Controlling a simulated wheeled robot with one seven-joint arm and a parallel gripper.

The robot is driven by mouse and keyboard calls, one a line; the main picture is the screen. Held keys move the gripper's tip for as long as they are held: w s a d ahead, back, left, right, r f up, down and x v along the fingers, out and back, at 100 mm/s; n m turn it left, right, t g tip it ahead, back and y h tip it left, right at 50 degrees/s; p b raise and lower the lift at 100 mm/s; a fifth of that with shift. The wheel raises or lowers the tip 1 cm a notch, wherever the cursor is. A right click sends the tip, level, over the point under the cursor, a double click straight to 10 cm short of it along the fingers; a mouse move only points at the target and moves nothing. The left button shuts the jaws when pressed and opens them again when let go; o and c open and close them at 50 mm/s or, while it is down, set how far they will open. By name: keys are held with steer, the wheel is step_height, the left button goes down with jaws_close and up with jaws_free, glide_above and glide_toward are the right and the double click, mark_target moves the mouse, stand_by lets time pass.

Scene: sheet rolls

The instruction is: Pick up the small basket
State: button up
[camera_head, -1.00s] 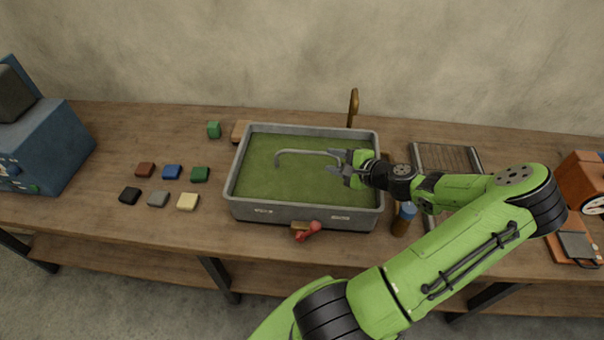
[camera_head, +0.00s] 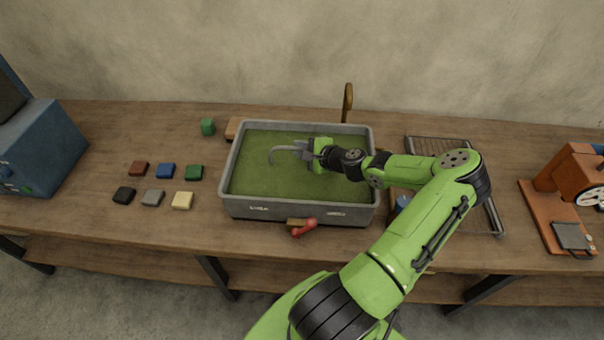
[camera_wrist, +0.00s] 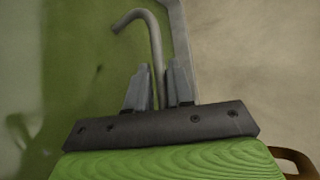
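I cannot make out a distinct small basket in either view. A grey tub (camera_head: 232,205) filled with flat green stands in the middle of the bench. A thin, grey, hooked rod (camera_head: 273,155) shows over the green, left of my gripper (camera_head: 305,149). Whether it is a basket handle, I cannot tell. My gripper is over the tub, its fingers pointing left. In the wrist view the rod (camera_wrist: 155,50) runs down between the two fingers (camera_wrist: 158,88), with narrow gaps visible. The fingers look open, and the rod's lower end is hidden.
Several coloured blocks (camera_head: 165,171) lie left of the tub. A red-handled tool (camera_head: 305,229) lies at its front and a bronze hook-shaped fixture (camera_head: 347,103) stands behind. A wire rack (camera_head: 440,146), a blue-topped bottle (camera_head: 402,203) and an orange machine (camera_head: 577,175) are to the right.

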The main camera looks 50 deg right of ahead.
jaws_close()
steer(key=shift+f, duration=0.1)
stand_by(1.0)
